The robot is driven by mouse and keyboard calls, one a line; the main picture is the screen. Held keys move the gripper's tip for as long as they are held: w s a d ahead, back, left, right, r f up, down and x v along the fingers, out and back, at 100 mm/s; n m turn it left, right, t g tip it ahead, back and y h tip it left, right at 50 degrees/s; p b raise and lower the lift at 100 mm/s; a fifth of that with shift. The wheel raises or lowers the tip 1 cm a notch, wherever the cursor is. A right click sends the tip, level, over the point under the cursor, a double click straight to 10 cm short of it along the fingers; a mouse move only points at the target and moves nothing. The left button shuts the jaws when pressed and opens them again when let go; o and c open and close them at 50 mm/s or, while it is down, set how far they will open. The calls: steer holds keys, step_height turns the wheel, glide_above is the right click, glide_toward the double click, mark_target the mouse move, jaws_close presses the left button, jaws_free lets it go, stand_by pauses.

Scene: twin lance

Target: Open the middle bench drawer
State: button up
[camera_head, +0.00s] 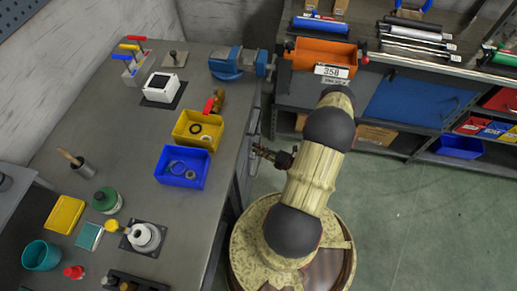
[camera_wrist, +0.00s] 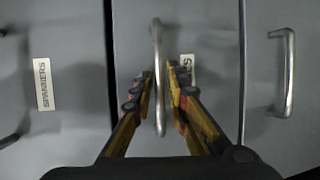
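The drawer front (camera_wrist: 210,125) fills the middle of the wrist view, with a grey metal bar handle (camera_wrist: 157,40) on it. My gripper (camera_wrist: 160,72) has its two fingers drawn in close on either side of this handle, and they look shut on it. A label on this front is partly hidden behind a finger, so I cannot read it. In the head view my gripper (camera_head: 268,153) is at the bench's side, low beside the bench top (camera_head: 110,160). The drawer fronts are not clear there. I see no clear sign of the drawer standing out.
A front labelled SPANNERS (camera_wrist: 42,85) lies to the left in the wrist view, and another front with a bar handle (camera_wrist: 284,72) to the right. A blue vise (camera_head: 235,63) and yellow (camera_head: 197,130) and blue (camera_head: 182,167) bins stand on the bench. Green floor (camera_head: 400,215) is clear at right.

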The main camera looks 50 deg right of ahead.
jaws_close()
stand_by(0.8)
